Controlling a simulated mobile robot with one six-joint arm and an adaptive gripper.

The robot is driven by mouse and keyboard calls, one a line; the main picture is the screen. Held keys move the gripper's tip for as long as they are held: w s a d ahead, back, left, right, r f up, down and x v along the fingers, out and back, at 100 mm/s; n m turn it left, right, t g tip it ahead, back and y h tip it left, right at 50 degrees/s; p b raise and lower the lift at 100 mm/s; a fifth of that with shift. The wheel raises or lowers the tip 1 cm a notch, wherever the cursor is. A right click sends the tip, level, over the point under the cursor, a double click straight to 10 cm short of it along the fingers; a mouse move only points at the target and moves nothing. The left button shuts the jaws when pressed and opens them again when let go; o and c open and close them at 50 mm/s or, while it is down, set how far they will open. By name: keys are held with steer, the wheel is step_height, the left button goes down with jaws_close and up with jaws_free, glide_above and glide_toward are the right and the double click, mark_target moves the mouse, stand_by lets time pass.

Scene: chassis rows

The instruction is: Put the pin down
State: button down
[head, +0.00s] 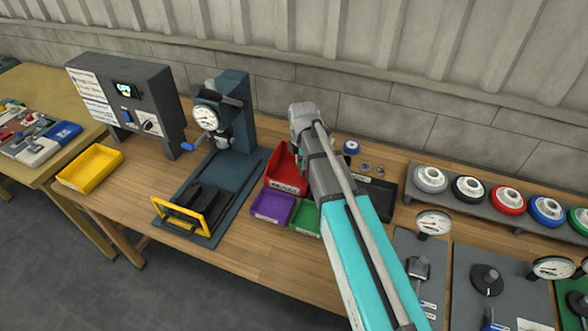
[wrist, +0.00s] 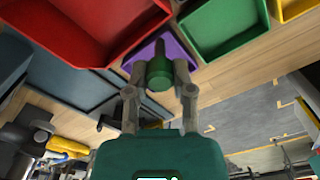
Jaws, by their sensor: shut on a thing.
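My gripper (wrist: 160,82) is shut on the pin (wrist: 159,74), seen in the wrist view. The pin has a thick green body between the two fingers and a thinner dark end pointing away from the gripper. It is held with bins in view beyond it: a red bin (wrist: 75,25), a purple bin (wrist: 178,52) and a green bin (wrist: 222,25). The dark end overlaps the purple bin in the picture; I cannot tell the height between them. In the head view my arm hides the gripper and the pin.
In the head view the red bin (head: 277,181), purple bin (head: 272,207) and green bin (head: 304,220) stand close together beside my arm. A dark press with a gauge (head: 206,118) stands left of them, then a yellow tray (head: 91,167). Gauges and a rack of coloured rings (head: 508,200) fill the right.

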steer(key=w+a+f+b, duration=0.2)
steer(key=w+f+b, duration=0.4)
steer(key=w+f, duration=0.1)
steer(key=shift+w+a+b, duration=0.2)
steer(key=shift+w+b, duration=0.1)
steer(key=shift+w, duration=0.6)
steer(key=shift+f, duration=0.15)
steer(key=shift+w+a+f+b, duration=0.1)
steer(key=shift+w+f+b, duration=0.25)
steer(key=shift+f+b, duration=1.6)
steer(key=shift+b, duration=0.05)
steer(key=shift+f, duration=0.2)
steer(key=shift+c, duration=2.4)
jaws_free()
